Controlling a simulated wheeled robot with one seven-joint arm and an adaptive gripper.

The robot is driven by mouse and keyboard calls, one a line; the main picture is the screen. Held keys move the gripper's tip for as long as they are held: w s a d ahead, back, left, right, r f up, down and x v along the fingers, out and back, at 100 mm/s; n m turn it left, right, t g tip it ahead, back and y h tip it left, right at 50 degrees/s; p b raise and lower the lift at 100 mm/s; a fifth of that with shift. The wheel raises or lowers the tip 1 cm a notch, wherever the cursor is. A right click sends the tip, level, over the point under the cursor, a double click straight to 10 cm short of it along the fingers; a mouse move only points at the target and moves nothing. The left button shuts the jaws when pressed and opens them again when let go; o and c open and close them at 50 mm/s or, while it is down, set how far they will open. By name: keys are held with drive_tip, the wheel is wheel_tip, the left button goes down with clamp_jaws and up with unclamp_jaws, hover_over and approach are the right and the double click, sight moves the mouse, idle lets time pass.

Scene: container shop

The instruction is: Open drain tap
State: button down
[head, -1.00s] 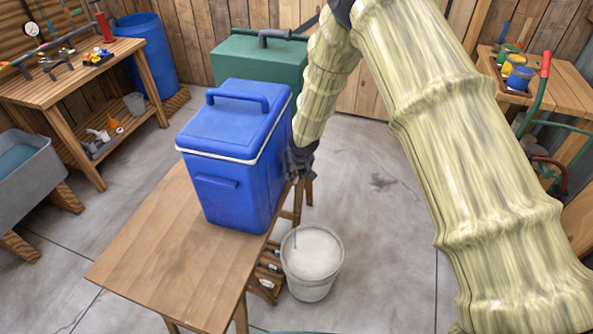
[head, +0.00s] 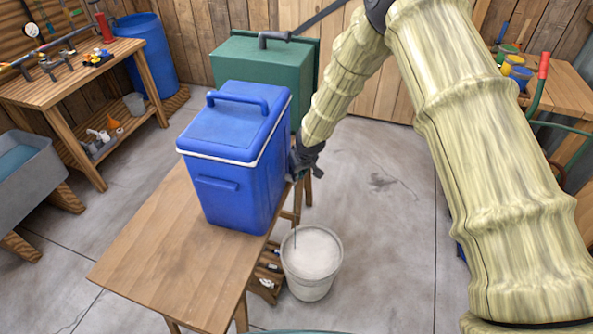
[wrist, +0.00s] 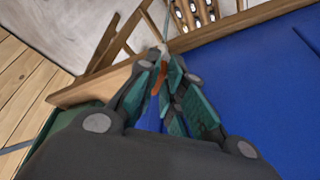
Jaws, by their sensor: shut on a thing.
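The blue cooler (head: 235,150) with a white band under its lid stands on the wooden table (head: 165,235). My gripper (head: 303,163) is at the cooler's right side, low down. In the wrist view, my gripper (wrist: 163,72) is shut, with its teal pads around a small red-orange piece (wrist: 155,82), which looks like the drain tap's lever. A pale bit of the tap (wrist: 162,50) shows just beyond the fingertips. The fingers hide most of the tap. A thin line, like a stream, runs down to the white bucket (head: 310,285) on the floor.
A green chest (head: 255,70) stands behind the cooler. A workbench (head: 85,80) and a blue barrel (head: 145,50) are at the back left, with a grey basin (head: 25,180) at the left. The floor right of the bucket is clear.

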drive_tip(key=shift+w+d+n+g+y+b, duration=0.2)
drive_tip(key=shift+n+g+y+b, duration=0.2)
drive_tip(key=shift+n, duration=1.15)
drive_tip(key=shift+w+d+n+g+y+b, duration=0.2)
drive_tip(key=shift+n+g+y, duration=0.25)
drive_tip(key=shift+n, duration=1.05)
drive_tip(key=shift+w+d+n+g+y+b, duration=0.2)
drive_tip(key=shift+n+g+y+b, duration=0.2)
drive_tip(key=shift+n, duration=1.45)
drive_tip(key=c, duration=1.8)
unclamp_jaws()
drive_tip(key=shift+a, duration=0.1)
drive_tip(key=v, duration=1.2)
drive_tip(key=shift+w, duration=0.15)
